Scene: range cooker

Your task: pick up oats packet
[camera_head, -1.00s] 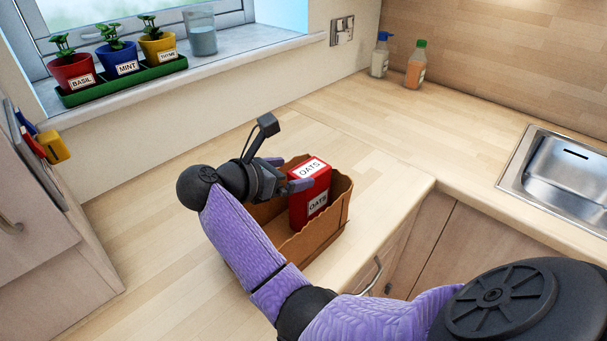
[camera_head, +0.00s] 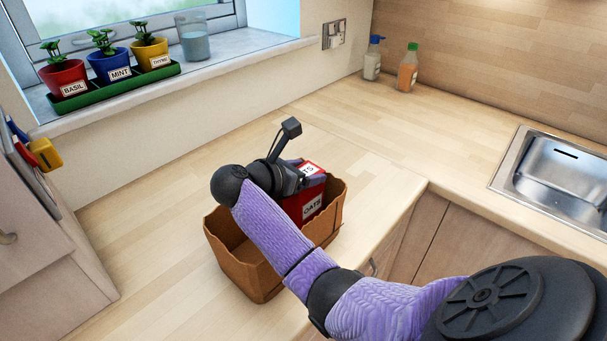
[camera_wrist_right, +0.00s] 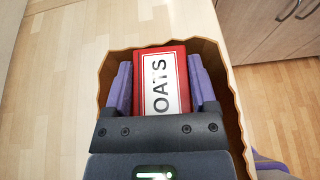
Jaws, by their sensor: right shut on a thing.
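The red oats packet (camera_head: 313,207) with white "OATS" labels stands at the right end of a brown open-topped box (camera_head: 251,274) on the counter. Its top label (camera_wrist_right: 160,87) faces up in the right wrist view. My right gripper (camera_head: 308,178) is shut on the packet, with one purple finger on each side of it in the wrist view (camera_wrist_right: 161,88). The packet is still within the box walls; whether its base touches the box floor is hidden. My left gripper is not in view.
Potted herbs stand in a green tray (camera_head: 118,88) on the windowsill, beside a glass (camera_head: 194,42). Two bottles (camera_head: 407,68) stand at the back corner. A metal sink (camera_head: 556,178) is at the right. The counter left of the box and behind it is clear.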

